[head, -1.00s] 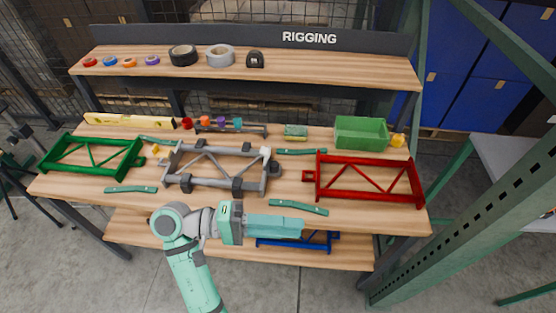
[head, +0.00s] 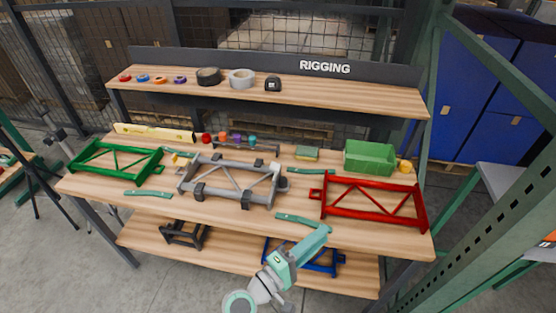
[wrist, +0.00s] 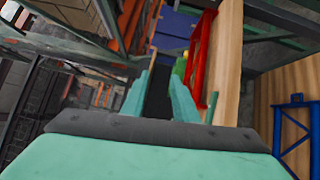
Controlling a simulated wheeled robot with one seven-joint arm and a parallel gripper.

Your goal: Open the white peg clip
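A small white piece, which looks like the white peg clip (head: 275,168), sits at the upper right corner of the grey truss frame (head: 215,178) on the table. It is too small to tell whether it is open or shut. My gripper (head: 322,234) is in front of the table's front edge, below and to the right of the grey frame, apart from the clip. In the wrist view my gripper (wrist: 160,98) shows two teal fingers spread apart with nothing between them. The clip cannot be made out in the wrist view.
A green frame (head: 115,162) lies left and a red frame (head: 372,204) right. Flat teal bars (head: 147,194) lie around them. A green bin (head: 369,158) stands at the back right. A blue frame (head: 325,262) is on the lower shelf. A shelf with tapes (head: 209,76) rises behind.

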